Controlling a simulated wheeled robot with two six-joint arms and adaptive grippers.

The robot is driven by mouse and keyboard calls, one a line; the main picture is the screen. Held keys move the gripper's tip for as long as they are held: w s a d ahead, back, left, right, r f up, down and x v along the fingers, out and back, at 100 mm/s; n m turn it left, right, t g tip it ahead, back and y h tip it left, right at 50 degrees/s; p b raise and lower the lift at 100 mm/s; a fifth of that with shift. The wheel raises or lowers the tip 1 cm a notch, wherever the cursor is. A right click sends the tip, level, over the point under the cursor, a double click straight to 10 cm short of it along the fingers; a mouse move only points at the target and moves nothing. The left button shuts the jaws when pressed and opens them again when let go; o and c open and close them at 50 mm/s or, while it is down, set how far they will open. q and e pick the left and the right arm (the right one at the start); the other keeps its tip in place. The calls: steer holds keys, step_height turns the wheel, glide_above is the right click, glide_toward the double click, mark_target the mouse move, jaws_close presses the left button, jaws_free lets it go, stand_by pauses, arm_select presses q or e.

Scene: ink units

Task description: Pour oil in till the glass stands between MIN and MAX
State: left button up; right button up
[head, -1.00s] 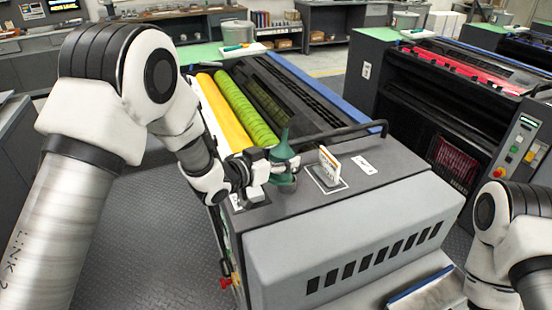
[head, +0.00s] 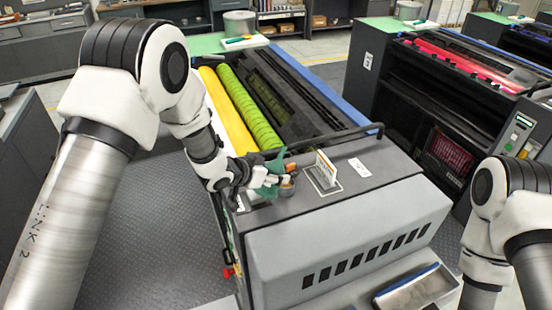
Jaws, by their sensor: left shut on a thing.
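My left gripper (head: 281,181) is shut on a green oil can (head: 266,179) above the near-left corner of the grey press top (head: 262,212). The can is tilted, with its upper end toward the right. A small round brownish fitting (head: 287,191) shows just under the gripper's fingers; I cannot tell whether the can's spout touches it. A white upright plate (head: 325,170) with an orange strip stands on the press to the right of the gripper. Any MIN and MAX marks and the oil level are too small to read. My right gripper is outside the picture.
A dark bar handle (head: 345,134) runs behind the plate. Green (head: 250,110) and yellow (head: 226,115) rollers lie beyond the left gripper. A grey tray (head: 415,290) is at the lower right. A second press (head: 460,110) stands to the right.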

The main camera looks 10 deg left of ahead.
mark_target(267, 184)
arm_select(q)
steer(key=shift+s+a+f+g+y+p, duration=0.15)
steer(key=shift+g+y+p, duration=0.5)
steer(key=shift+p, duration=1.2)
steer(key=shift+s+f+g, duration=0.1)
steer(key=shift+f+g, duration=0.05)
steer(key=shift+g, duration=0.2)
steer(key=shift+s+a+f+g+y, duration=0.2)
steer(key=shift+s+f+g+y, duration=0.05)
steer(key=shift+s+g, duration=0.15)
steer(key=shift+w, duration=0.1)
steer(key=shift+g+y, duration=0.3)
steer(key=shift+s+a+f+g+y, duration=0.15)
steer(key=shift+s+f+g+y, duration=0.25)
steer(key=shift+g, duration=0.3)
steer(key=shift+s+a+f+g+y, duration=0.1)
steer(key=shift+a+f+g+y, duration=0.1)
steer(key=shift+g+y, duration=0.4)
stand_by(1.4)
steer(key=shift+w, duration=0.1)
